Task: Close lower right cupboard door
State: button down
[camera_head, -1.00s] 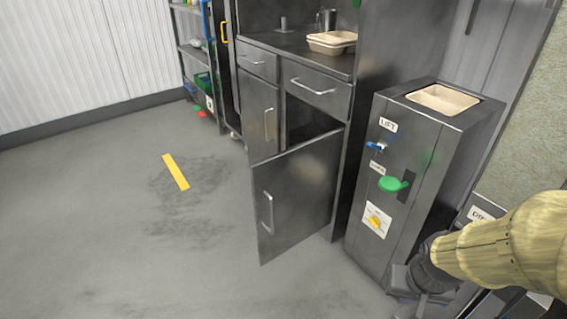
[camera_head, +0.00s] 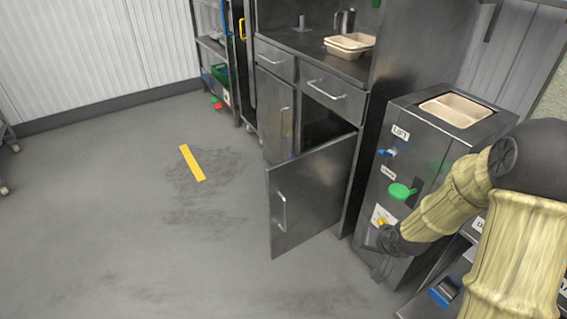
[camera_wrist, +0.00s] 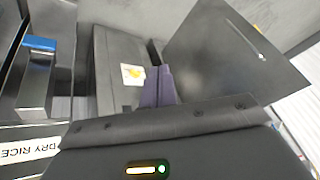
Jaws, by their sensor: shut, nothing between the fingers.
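The lower right cupboard door (camera_head: 312,195) is dark grey metal with an upright bar handle (camera_head: 281,211). It stands wide open, swung out into the room, with the dark cupboard opening (camera_head: 325,130) partly visible behind it. In the wrist view the door (camera_wrist: 232,55) is a grey panel at the upper right. My gripper (camera_head: 376,272) is low in front of the dispenser, to the right of the door and apart from it. Its shut, empty fingers (camera_wrist: 158,86) show in the wrist view.
The metal dispenser (camera_head: 405,180) with a green knob and a LIFT label stands right of the cupboard. The lower left door (camera_head: 275,115) and drawers (camera_head: 332,92) are shut. Trays (camera_head: 349,45) lie on the counter. The floor (camera_head: 120,230) left of the door is clear.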

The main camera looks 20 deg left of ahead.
jog(key=w+a+m+t+y+p, duration=0.2)
jog(key=w+a+y+p, duration=0.35)
jog(key=a, duration=0.65)
jog(key=m+t+y+p, duration=0.4)
jog(key=m+y+p, duration=0.2)
send_near(278, 167)
jog(key=x, duration=0.5)
jog(key=shift+a, duration=0.25)
jog(key=shift+x, duration=0.8)
jog(key=shift+w+d, duration=0.1)
